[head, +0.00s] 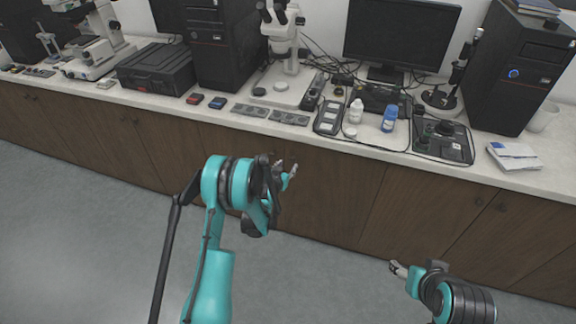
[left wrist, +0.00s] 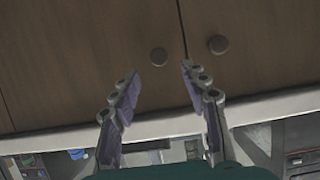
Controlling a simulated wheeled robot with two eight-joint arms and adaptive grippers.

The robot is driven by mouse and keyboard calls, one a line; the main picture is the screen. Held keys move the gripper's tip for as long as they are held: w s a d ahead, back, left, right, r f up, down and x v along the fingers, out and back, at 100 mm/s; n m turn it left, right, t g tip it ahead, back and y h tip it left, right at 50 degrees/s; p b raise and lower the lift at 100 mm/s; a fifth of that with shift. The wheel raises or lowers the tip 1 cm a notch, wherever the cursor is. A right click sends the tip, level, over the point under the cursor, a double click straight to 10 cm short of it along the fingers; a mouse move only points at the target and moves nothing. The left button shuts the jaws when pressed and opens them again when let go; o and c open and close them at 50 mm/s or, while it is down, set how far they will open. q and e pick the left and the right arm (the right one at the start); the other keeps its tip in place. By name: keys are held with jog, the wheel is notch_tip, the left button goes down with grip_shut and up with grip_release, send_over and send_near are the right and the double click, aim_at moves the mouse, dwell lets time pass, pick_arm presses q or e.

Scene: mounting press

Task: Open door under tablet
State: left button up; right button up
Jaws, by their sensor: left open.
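Brown wooden cabinet doors (head: 330,190) run under the white counter, and all that I see are closed. My left gripper (head: 289,173) is in front of the doors below the middle of the counter. In the left wrist view my left gripper (left wrist: 161,72) is open and empty, its fingertips pointing at two round dark knobs. One knob (left wrist: 158,56) lies between the fingertips in the picture; the other knob (left wrist: 217,44) is across the door seam, to the right. I cannot tell if anything touches. My right gripper (head: 397,269) is low at the right, away from the doors, its opening unclear. I cannot clearly identify a tablet.
The counter edge (head: 440,164) overhangs the doors. On it stand a dark tray with pale squares (head: 330,117), a monitor (head: 400,30), a microscope (head: 285,45) and bottles. More knobs (head: 478,203) show at the right. The grey floor (head: 100,230) is clear.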

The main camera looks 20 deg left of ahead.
aim_at(292, 160)
pick_arm(q)
jog(key=b+x, duration=0.1)
jog(key=x, duration=0.4)
jog(key=shift+w+f+b, duration=0.2)
jog(key=shift+w+b, duration=0.1)
jog(key=shift+b, duration=0.1)
jog(key=shift+w+d+f, duration=0.1)
jog(key=shift+w+f, duration=0.05)
jog(key=shift+w, duration=0.4)
grip_shut()
